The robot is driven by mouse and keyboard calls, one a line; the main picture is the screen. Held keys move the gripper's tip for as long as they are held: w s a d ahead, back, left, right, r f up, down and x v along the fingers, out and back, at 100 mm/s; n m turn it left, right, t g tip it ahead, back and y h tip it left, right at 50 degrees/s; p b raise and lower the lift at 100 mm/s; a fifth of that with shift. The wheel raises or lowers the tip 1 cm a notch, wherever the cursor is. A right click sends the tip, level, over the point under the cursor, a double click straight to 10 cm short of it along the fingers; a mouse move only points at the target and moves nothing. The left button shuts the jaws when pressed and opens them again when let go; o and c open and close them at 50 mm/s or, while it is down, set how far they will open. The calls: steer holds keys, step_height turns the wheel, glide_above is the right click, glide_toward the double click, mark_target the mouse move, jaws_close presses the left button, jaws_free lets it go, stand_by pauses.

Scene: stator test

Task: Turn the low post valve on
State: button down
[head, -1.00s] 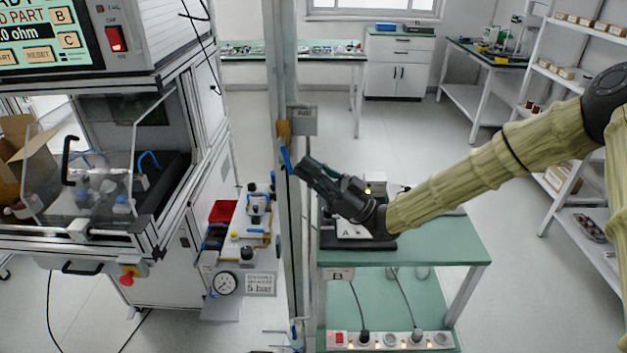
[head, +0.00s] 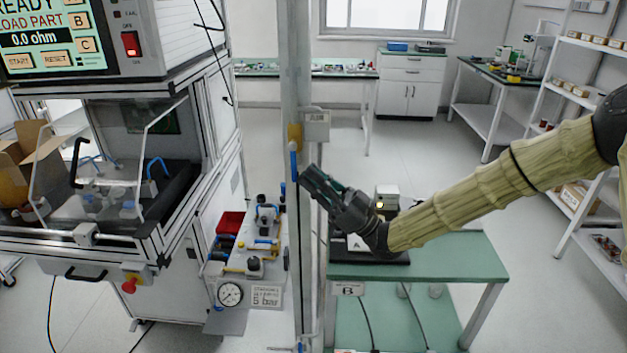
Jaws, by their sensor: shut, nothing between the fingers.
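A post (head: 303,240) stands upright in the middle of the head view. Near its upper part is a brass-coloured valve (head: 295,136) with a blue lever (head: 294,165) hanging down along the post, beside a small grey label plate (head: 317,125). Low on the post, at the bottom edge of the picture, a small fitting with a bit of blue (head: 299,347) shows; most of it is cut off and its lever position cannot be told. My gripper (head: 304,178) is shut and empty, its tips just right of the upper blue lever; contact cannot be told.
A test machine (head: 150,250) with a clear guard stands at left. A pneumatic panel with a gauge (head: 230,294) and a "5 bar" sign (head: 266,296) is left of the post. A green-topped table (head: 460,262) stands right of it.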

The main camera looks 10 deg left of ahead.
steer(key=shift+d, duration=0.1)
steer(key=d+r+b+v, duration=0.1)
steer(key=b+v, duration=0.2)
steer(key=v, duration=1)
steer(key=shift+b, duration=0.35)
steer(key=shift+s+r, duration=0.1)
steer(key=shift+r, duration=0.05)
